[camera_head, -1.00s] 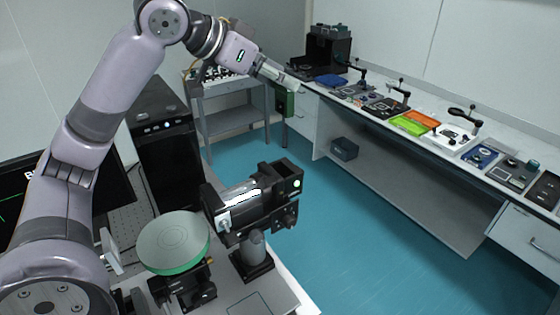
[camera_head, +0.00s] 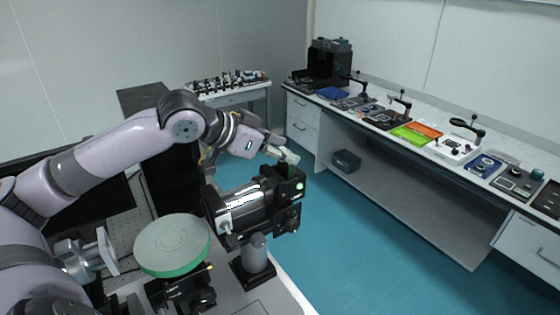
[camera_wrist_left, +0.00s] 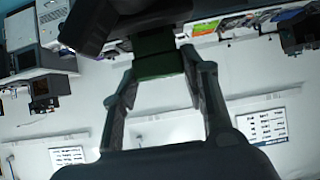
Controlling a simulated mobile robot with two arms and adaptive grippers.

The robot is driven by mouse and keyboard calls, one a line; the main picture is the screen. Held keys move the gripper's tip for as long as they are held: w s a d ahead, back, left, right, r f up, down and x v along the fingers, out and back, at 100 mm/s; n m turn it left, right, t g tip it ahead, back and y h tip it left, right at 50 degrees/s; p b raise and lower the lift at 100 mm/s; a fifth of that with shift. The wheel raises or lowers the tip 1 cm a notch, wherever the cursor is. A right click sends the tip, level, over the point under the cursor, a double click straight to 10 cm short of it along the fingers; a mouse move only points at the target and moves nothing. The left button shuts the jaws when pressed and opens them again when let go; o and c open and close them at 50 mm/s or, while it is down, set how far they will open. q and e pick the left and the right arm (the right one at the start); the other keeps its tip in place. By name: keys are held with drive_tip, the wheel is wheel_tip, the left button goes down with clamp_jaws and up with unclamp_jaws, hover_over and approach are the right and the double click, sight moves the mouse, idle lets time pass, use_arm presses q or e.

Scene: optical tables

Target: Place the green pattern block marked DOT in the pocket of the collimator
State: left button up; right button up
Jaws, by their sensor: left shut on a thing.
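The collimator (camera_head: 237,209) is a black barrel on a grey post, with a dark squared housing and a green light at its right end. My left gripper (camera_head: 287,156) is just above that end, shut on the dark green pattern block (camera_head: 289,187). The block hangs below the fingers, at the collimator's right end. I cannot tell whether it is inside the pocket or just over it. In the left wrist view the block (camera_wrist_left: 158,62) sits between both fingers. Its DOT mark is not visible.
A round green-rimmed disc (camera_head: 172,244) stands on a mount left of the collimator. A long bench (camera_head: 462,168) with trays and instruments runs along the right wall. A small table (camera_head: 240,98) stands at the back. The blue floor (camera_head: 350,235) between is clear.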

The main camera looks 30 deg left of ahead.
use_arm(q)
drive_tip(key=shift+s+f, duration=0.1)
drive_tip(key=shift+f, duration=0.95)
drive_tip(key=o, duration=1.3)
use_arm(e)
drive_tip(key=shift+w+d+f, duration=0.2)
drive_tip(key=shift+w+f, duration=0.05)
